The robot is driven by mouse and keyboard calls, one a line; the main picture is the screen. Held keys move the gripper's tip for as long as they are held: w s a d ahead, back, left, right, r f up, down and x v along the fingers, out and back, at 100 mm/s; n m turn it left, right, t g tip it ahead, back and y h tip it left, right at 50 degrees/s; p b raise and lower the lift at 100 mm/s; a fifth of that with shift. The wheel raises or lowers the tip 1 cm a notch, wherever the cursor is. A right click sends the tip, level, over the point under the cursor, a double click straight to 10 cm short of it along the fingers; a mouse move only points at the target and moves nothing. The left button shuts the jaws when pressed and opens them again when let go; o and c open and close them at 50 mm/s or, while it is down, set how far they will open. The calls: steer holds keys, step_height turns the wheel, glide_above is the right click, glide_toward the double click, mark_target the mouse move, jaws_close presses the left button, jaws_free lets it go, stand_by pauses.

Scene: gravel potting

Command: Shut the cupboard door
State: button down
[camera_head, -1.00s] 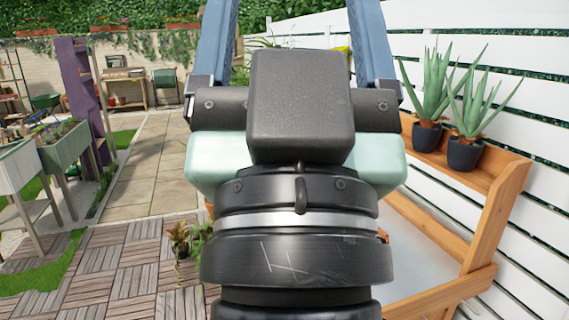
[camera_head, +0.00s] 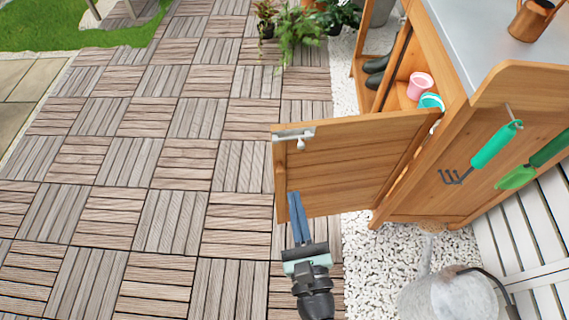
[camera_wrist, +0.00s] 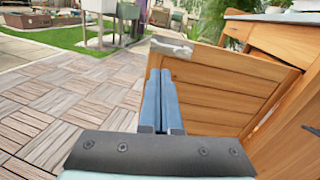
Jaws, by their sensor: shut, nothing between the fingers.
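The wooden cupboard door (camera_head: 345,165) stands wide open, swung out to the left from the potting bench cupboard (camera_head: 450,130). A metal latch plate (camera_head: 294,133) with a small knob sits at its free upper corner. My gripper (camera_head: 294,198) is shut and empty, its blue fingers together at the lower left corner of the door. In the wrist view the fingertips (camera_wrist: 160,75) overlap the door's free edge, and the door (camera_wrist: 215,90) lies to their right. I cannot tell whether they touch it.
Inside the cupboard are a pink pot (camera_head: 420,85), a teal pot (camera_head: 431,102) and dark boots (camera_head: 377,70). Green hand tools (camera_head: 497,145) hang on the side. A watering can (camera_head: 448,295) stands on gravel at lower right. Decking (camera_head: 150,170) on the left is clear.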

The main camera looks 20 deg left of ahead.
step_height(320, 180, down, 2)
steer(key=m, duration=0.1)
steer(key=b, duration=0.2)
glide_toward(282, 143)
steer(key=x, duration=0.7)
steer(key=shift+s, duration=0.1)
